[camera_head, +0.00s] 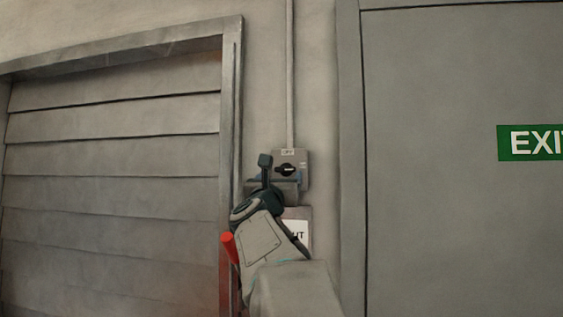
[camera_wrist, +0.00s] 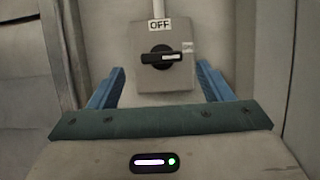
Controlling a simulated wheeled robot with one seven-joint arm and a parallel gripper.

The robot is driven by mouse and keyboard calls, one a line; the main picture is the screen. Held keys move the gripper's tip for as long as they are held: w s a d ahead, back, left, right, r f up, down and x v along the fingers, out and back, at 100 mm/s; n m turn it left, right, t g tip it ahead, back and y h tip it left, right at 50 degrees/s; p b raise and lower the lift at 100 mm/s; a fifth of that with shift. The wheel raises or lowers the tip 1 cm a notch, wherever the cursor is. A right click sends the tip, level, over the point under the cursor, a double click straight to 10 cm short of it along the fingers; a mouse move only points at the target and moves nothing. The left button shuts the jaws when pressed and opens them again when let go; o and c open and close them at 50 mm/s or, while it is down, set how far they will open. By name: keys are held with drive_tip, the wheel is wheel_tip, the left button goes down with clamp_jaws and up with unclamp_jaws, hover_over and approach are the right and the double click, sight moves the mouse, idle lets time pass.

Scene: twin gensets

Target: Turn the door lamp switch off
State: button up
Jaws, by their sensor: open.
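The lamp switch is a grey wall box (camera_head: 302,160) with a black rotary knob (camera_head: 286,170). In the wrist view the box (camera_wrist: 178,80) fills the upper middle, with an OFF label (camera_wrist: 160,24) at its top. The knob (camera_wrist: 161,57) carries a white mark that lies about level and points right, away from the OFF label. My gripper (camera_wrist: 160,85) is open, with one blue finger on each side of the box's lower part in the picture. Nothing is between the fingers that I can see held. In the head view my gripper (camera_head: 285,183) covers the box's lower left.
A conduit (camera_head: 290,75) runs up the wall from the box. A slatted shutter (camera_head: 115,150) is at the left, and a grey door (camera_head: 440,220) with a green EXIT sign (camera_head: 530,142) is at the right. A small sign (camera_head: 298,232) is partly hidden behind my arm.

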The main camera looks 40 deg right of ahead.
sight(284, 170)
drive_tip(key=p+x, duration=0.2)
drive_tip(key=x, duration=0.4)
drive_tip(key=shift+w+d+r+p, duration=0.15)
drive_tip(key=shift+d+r+p, duration=0.05)
drive_tip(key=shift+d+p, duration=0.2)
drive_tip(key=shift+a, duration=0.1)
drive_tip(key=c, duration=1)
